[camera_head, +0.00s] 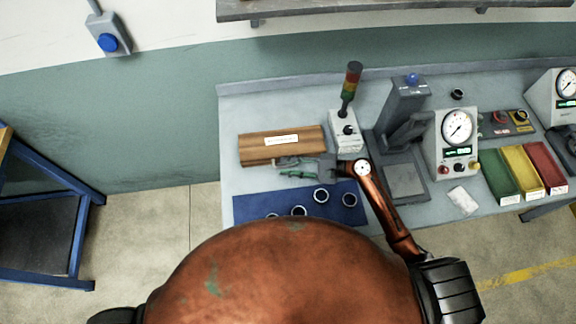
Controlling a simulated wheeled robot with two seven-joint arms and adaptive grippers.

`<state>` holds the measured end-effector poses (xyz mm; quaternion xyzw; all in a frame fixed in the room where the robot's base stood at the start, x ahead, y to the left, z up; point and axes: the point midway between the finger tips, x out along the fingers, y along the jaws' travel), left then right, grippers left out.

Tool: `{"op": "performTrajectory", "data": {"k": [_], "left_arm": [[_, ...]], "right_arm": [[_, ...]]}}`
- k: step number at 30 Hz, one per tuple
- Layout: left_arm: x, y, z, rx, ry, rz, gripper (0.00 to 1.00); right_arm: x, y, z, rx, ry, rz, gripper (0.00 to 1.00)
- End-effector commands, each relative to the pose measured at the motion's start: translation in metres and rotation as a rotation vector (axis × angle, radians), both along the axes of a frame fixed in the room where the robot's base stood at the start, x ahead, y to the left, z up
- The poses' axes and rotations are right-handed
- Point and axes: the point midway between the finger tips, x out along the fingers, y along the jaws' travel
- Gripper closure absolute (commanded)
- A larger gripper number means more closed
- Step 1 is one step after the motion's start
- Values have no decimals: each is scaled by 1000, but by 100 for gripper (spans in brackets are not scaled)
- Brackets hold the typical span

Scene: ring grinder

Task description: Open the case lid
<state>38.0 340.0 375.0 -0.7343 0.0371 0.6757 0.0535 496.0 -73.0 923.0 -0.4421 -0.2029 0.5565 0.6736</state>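The wooden case (255,143) lies on the workbench at the left, with a white label (282,140) on its upper face. Its lid looks closed. My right arm reaches in from the lower right, and my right gripper (285,168) points left along the front edge of the case. Its grey-green fingers look spread apart, with nothing visible between them. The gripper is close to the case's near edge; I cannot tell whether it touches. My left gripper is not in view.
A blue mat (262,205) with several dark rings lies in front of the case. A signal tower (345,130) stands right of it. A grey press (403,110), a gauge box (456,140) and coloured bins (522,170) stand further right.

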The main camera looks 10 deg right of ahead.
Motion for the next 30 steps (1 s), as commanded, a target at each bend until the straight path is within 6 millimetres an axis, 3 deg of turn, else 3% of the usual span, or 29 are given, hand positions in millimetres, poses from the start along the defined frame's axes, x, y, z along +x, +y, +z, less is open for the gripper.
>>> {"op": "performTrajectory", "data": {"k": [5,16,30], "left_arm": [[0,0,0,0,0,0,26],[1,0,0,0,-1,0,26],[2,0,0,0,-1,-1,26]], "right_arm": [[0,0,0,0,0,0,74],[0,0,0,0,0,0,100],[0,-1,-1,-1,0,1,100]]}}
